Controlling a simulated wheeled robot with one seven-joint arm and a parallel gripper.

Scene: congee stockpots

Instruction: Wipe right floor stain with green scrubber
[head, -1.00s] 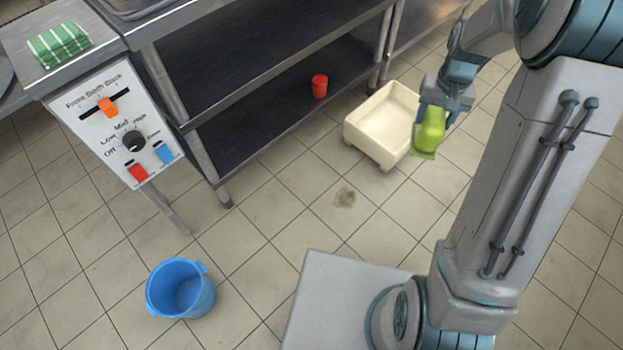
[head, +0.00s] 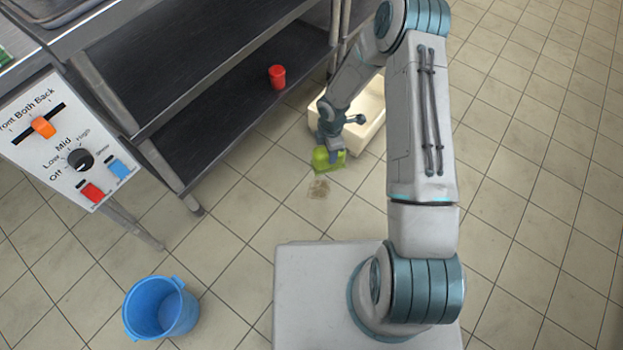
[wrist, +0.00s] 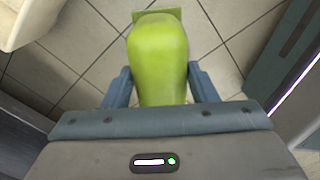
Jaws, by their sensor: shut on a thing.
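My gripper (head: 334,156) is shut on the green scrubber (head: 322,158), low near the floor. In the wrist view the scrubber (wrist: 158,52) sits between both fingers, its flat pad at the far end. A brown floor stain (head: 318,188) lies on the tiles just below the scrubber in the head view, in front of my base. I cannot tell whether the pad touches the floor. The stain does not show in the wrist view.
A cream tub (head: 368,128) stands right behind my gripper. A metal shelf unit (head: 225,115) with a red cup (head: 277,77) is at the left. A blue bucket (head: 160,308) stands at the lower left. Tiles at the right are clear.

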